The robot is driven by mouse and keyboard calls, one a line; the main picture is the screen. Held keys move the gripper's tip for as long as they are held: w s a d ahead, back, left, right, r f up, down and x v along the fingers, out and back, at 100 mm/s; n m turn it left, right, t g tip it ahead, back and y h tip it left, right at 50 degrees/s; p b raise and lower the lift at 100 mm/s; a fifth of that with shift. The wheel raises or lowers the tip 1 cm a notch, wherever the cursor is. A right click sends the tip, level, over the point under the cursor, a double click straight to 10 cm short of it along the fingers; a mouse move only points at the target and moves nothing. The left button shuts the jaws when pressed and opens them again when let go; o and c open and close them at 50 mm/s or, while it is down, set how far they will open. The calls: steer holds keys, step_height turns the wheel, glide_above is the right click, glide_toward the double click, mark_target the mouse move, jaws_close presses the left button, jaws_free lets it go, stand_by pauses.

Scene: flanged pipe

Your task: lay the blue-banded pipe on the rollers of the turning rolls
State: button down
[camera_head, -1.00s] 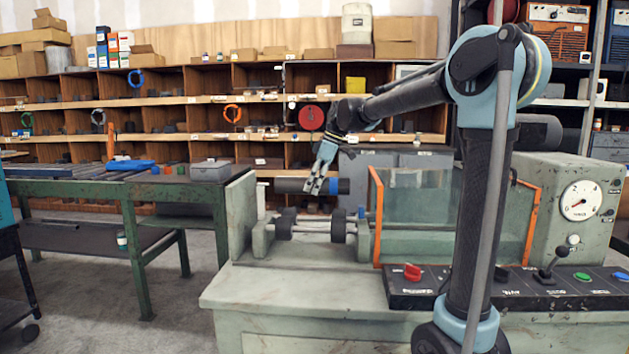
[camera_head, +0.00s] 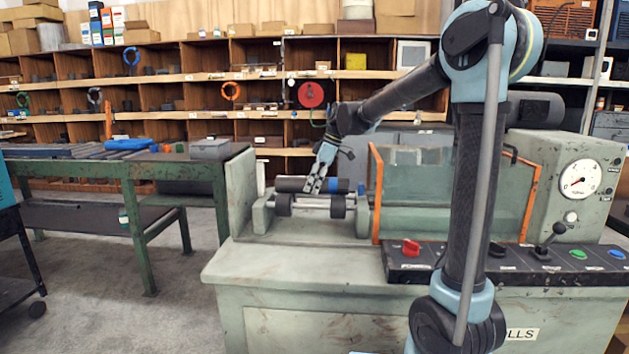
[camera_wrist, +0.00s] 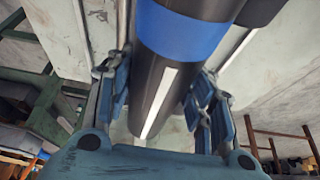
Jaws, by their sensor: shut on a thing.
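The dark grey pipe (camera_head: 292,184) lies level across my gripper in the head view, its blue band (camera_head: 333,186) to the right of the fingers. My gripper (camera_head: 314,186) points down, shut on the pipe near its middle. The wrist view shows the fingers (camera_wrist: 160,100) on both sides of the pipe, a white stripe along it and the blue band (camera_wrist: 180,30) above. The turning rolls' dark rollers (camera_head: 338,206) sit just below the pipe, at the left and right of the rods. Whether the pipe touches them I cannot tell; its far side is hidden.
A glass guard with an orange frame (camera_head: 376,200) stands close to the right of the rolls. A grey upright plate (camera_head: 238,192) stands to their left. The control panel (camera_head: 440,262) is in front right. A green table (camera_head: 130,185) stands further left.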

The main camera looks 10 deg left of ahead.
steer(key=shift+f, duration=0.25)
steer(key=c, duration=0.7)
jaws_free()
steer(key=o, duration=0.7)
steer(key=shift+r, duration=0.1)
steer(key=shift+r, duration=5.9)
